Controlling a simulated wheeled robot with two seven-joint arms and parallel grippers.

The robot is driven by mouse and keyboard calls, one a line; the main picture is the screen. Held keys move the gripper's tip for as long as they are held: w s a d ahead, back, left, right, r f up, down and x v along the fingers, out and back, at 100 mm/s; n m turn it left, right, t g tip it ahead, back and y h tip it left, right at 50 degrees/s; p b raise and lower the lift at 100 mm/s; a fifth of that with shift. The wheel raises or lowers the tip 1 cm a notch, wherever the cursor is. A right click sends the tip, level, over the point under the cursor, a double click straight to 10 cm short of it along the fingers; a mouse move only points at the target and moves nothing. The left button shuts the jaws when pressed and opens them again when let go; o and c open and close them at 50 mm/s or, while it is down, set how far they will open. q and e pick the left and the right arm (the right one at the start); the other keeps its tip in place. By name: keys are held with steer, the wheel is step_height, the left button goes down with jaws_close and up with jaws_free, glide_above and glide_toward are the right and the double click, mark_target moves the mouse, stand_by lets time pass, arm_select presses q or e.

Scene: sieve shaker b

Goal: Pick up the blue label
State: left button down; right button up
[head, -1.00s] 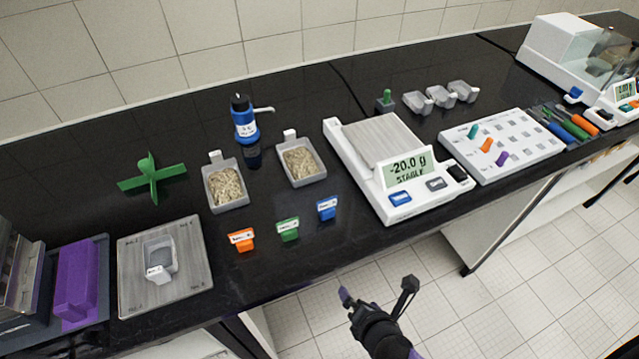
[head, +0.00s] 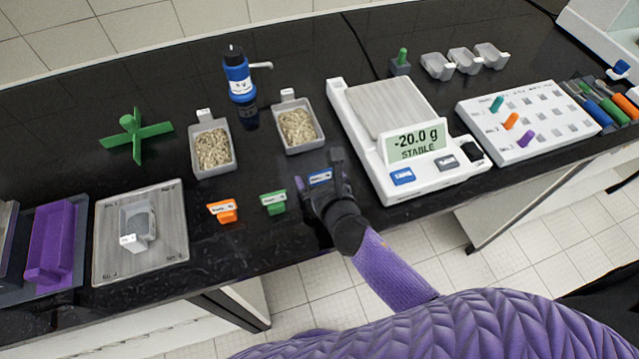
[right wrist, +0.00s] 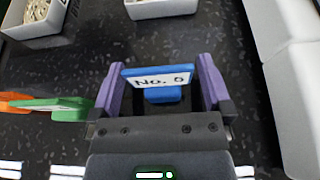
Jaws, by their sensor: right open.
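The blue label (head: 320,177) stands on the black bench, in line with the orange label (head: 223,211) and the green label (head: 273,201). My right gripper (head: 321,180) is over the bench at the blue label. In the right wrist view the blue label (right wrist: 160,78) shows a white face reading "No." and a digit, and it sits between the two purple fingers of my open right gripper (right wrist: 158,85). A gap shows at the right finger; the left finger is very close to the label's edge. The label's lower part is partly hidden by the gripper. My left gripper is not in view.
Two grey trays of grain-like material, left (head: 212,148) and right (head: 297,126), stand behind the labels. The balance (head: 440,185) reading -20.0 g is close to the right of my gripper. A grey plate (head: 110,255) with a small tray lies at left. The bench's front edge is near.

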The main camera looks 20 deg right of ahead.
steer(key=shift+r, duration=0.1)
steer(key=c, duration=1.1)
